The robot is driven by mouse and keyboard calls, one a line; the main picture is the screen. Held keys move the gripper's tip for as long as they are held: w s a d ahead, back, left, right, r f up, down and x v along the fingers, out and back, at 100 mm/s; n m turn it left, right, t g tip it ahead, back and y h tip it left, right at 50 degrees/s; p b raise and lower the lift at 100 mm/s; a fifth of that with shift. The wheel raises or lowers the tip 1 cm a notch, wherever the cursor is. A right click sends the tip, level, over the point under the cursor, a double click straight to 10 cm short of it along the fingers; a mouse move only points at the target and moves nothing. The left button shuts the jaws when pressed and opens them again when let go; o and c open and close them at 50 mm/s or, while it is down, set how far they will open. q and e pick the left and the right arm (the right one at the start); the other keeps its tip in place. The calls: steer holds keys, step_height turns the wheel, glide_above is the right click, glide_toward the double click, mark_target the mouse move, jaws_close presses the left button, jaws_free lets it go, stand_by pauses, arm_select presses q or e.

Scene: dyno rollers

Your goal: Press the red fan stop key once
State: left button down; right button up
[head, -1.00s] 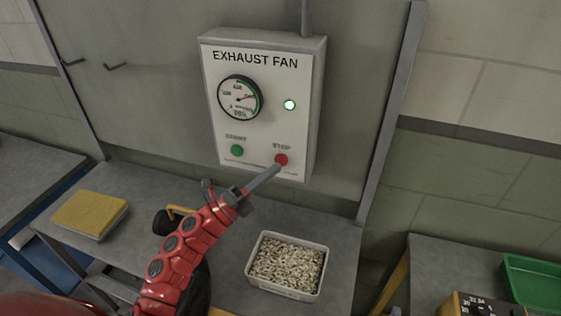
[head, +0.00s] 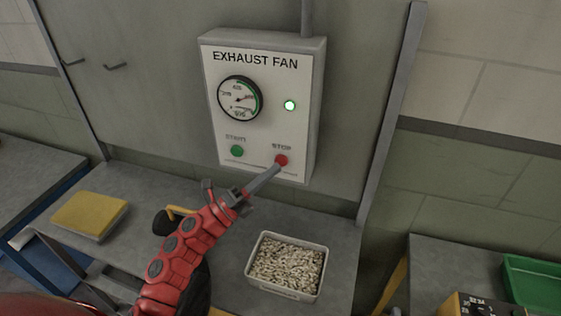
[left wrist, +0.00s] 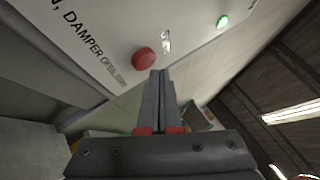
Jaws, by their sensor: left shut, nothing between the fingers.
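The red stop key (head: 281,160) sits at the lower right of the white exhaust fan panel (head: 264,125), under the word STOP. It also shows in the left wrist view (left wrist: 143,58), just left of my fingertips. My left gripper (head: 276,169) is shut and empty, with its fingertips close below the red key in the head view. In the left wrist view its shut fingers (left wrist: 158,76) appear a little apart from the key; I cannot tell the exact gap. A green start key (head: 237,151) is to the left. The indicator lamp (head: 290,105) glows green. My right gripper is not in view.
A round gauge (head: 240,99) is on the panel. Below, on the grey bench (head: 222,275), stand a tray of pale pellets (head: 287,265) and a yellow block (head: 89,214). A green bin (head: 535,285) is at the far right.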

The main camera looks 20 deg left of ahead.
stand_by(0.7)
arm_select(q)
steer(key=shift+w+b, duration=0.45)
steer(key=shift+w+b, duration=0.35)
stand_by(0.4)
steer(key=shift+s, duration=0.8)
steer(key=shift+s, duration=2.55)
